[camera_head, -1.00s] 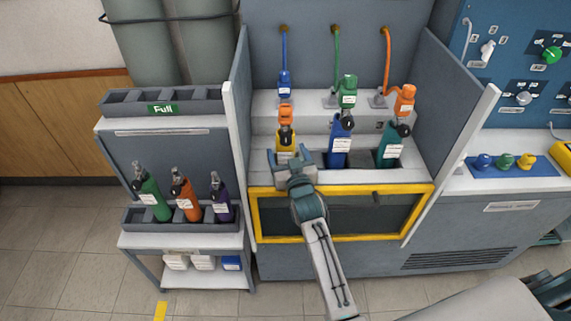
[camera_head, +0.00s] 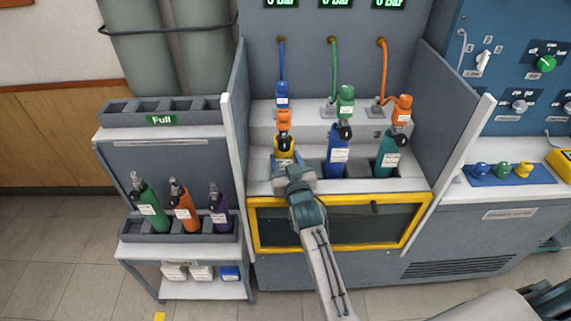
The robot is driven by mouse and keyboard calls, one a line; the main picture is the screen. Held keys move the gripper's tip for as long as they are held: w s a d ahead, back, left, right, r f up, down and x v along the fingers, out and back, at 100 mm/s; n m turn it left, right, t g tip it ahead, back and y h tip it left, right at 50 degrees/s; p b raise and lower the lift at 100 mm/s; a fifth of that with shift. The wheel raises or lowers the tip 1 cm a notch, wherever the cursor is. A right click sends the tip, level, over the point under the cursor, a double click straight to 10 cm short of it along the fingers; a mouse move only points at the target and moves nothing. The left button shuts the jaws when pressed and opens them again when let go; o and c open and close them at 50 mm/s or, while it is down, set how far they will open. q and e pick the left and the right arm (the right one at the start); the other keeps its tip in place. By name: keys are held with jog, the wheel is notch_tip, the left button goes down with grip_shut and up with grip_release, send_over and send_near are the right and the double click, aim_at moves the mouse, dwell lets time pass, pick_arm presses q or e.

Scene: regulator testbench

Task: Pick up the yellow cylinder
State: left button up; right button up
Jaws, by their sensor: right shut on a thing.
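The yellow cylinder (camera_head: 277,144) has a black neck and stands upright in the left slot of the test bench rack, just below an orange regulator (camera_head: 284,119). My right gripper (camera_head: 284,160) reaches it from the front and is shut on its lower body. The gripper hides the cylinder's base and most of its white label, so I cannot tell whether it is lifted. My left gripper is not in view.
Blue (camera_head: 337,158) and teal (camera_head: 387,160) cylinders stand to the right in the same rack. Bench side walls (camera_head: 238,110) flank it. A cart (camera_head: 165,248) at left holds green, orange and purple cylinders. Its upper "Full" rack (camera_head: 165,119) looks empty.

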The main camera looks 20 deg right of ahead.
aim_at(286, 113)
notch_tip(286, 113, up, 6)
jog(key=shift+r, duration=0.1)
notch_tip(286, 113, up, 10)
jog(key=shift+f, duration=0.25)
jog(key=shift+r, duration=0.5)
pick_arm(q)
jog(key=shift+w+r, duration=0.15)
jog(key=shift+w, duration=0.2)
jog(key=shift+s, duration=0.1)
